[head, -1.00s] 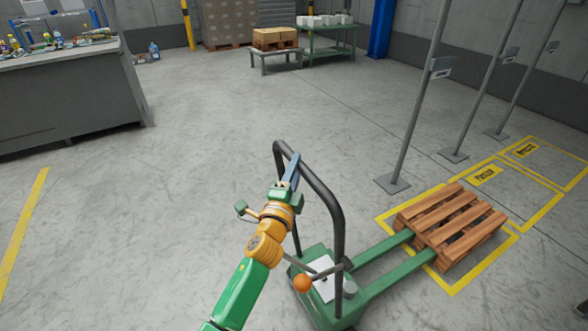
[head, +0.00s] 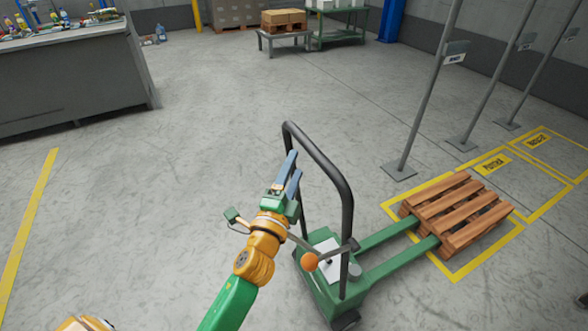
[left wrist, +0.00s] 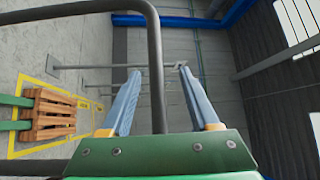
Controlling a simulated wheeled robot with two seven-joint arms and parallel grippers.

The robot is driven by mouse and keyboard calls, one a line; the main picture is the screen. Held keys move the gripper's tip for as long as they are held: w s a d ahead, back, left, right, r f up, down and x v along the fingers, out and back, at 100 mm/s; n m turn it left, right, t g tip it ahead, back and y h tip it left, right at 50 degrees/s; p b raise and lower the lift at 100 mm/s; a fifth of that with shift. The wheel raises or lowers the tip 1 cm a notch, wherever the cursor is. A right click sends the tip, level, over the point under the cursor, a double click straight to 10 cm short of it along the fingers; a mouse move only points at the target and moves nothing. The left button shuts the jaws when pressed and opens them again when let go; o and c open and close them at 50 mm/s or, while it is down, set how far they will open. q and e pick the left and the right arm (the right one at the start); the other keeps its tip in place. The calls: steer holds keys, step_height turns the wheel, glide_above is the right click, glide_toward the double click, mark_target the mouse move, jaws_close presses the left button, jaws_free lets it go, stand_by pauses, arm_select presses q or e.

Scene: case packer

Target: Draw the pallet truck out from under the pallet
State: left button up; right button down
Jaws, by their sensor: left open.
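The green pallet truck (head: 320,292) stands at lower centre in the head view, with a dark hooped handle (head: 346,200). Its two forks run right to the wooden pallet (head: 455,212); their far ends are hidden under the slats. The pallet lies flat in a yellow-marked floor bay. My left gripper (head: 295,163) is open at the left upright of the handle. In the left wrist view the dark handle bar (left wrist: 154,60) runs between the two blue-grey fingers; I cannot tell whether they touch it. My right gripper is not in view.
Grey posts (head: 427,90) stand behind the pallet bay. A grey workbench (head: 70,75) with bottles is at upper left. A low table (head: 283,38) with a box and a green table (head: 340,38) stand at the back. The floor left of the truck is clear.

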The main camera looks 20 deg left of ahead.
mark_target(310, 146)
arm_select(q)
steer(key=shift+w+d+p, duration=0.25)
steer(key=shift+w+p, duration=0.1)
steer(key=shift+w, duration=0.15)
steer(key=shift+w+d+p, duration=0.2)
steer(key=shift+w+p, duration=0.1)
steer(key=shift+w, duration=0.15)
steer(key=shift+w+f, duration=0.1)
steer(key=shift+w, duration=0.25)
steer(key=x, duration=0.6)
steer(key=shift+w, duration=0.25)
jaws_close()
